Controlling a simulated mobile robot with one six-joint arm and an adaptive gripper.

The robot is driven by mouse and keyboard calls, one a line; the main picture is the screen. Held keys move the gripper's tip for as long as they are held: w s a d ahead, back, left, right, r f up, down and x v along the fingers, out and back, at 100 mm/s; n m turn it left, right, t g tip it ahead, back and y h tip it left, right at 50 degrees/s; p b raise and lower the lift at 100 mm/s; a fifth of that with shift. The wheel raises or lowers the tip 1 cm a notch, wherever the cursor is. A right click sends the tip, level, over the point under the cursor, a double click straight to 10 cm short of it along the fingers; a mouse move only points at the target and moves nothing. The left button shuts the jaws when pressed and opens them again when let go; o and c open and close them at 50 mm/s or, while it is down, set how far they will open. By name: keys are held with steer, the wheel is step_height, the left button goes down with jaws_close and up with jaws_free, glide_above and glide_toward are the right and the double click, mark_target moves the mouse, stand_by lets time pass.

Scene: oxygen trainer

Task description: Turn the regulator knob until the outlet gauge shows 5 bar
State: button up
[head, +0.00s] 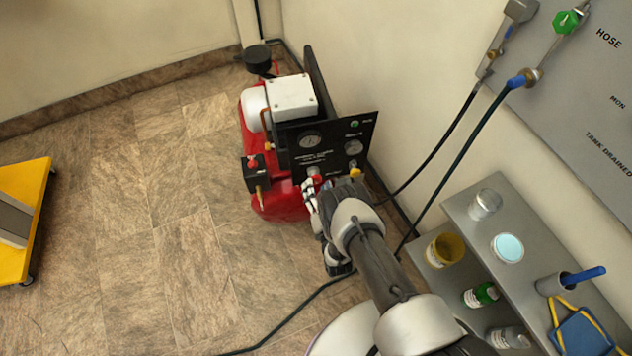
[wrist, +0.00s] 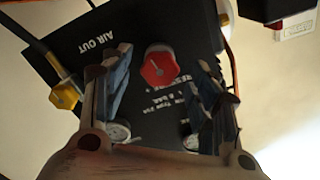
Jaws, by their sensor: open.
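The red regulator knob (wrist: 159,67) sits on the black panel (wrist: 215,45) and carries a pale pointer mark. My gripper (wrist: 166,62) is open in the wrist view, with one finger on each side of the knob and visible gaps between. In the head view my gripper (head: 312,192) is at the lower front of the panel (head: 285,138). Two gauges, one on the left (head: 310,140) and one on the right (head: 353,147), are on the panel. They also show partly behind the fingers in the wrist view. Their readings are too small to tell.
A yellow knob (wrist: 63,99) by the words AIR OUT is left of my fingers. The red compressor tank (head: 275,205) stands by the wall. A grey shelf (head: 468,212) with jars is at right, hoses hang nearby, and a yellow cart (head: 40,180) is far left. The floor between is open.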

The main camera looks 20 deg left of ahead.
steer(key=v, duration=0.9)
